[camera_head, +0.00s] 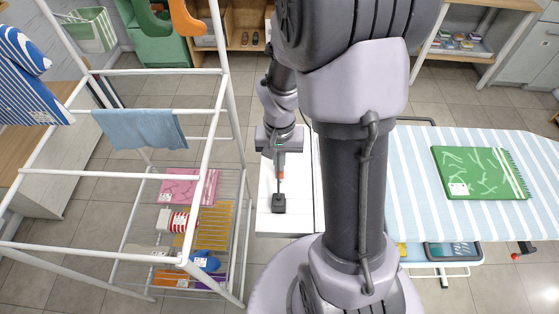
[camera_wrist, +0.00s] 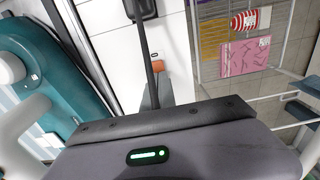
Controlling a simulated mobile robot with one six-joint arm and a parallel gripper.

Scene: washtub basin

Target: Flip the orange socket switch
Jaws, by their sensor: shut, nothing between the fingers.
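The orange socket switch (camera_head: 281,176) is a small orange patch on the white surface just beyond my fingertips in the head view. It also shows as an orange patch in the wrist view (camera_wrist: 157,65). My gripper (camera_head: 280,166) points at it, shut and empty. In the wrist view the grey fingers (camera_wrist: 158,88) end right by the orange patch and partly cover it; I cannot tell whether they touch it. The switch's position cannot be made out.
A dark block (camera_head: 278,203) with a thin dark rod or cord lies beside the switch on the white unit (camera_head: 300,215). A white drying rack (camera_head: 210,150) stands close on the left. A striped ironing board (camera_head: 415,175) with a green notebook (camera_head: 480,172) is on the right.

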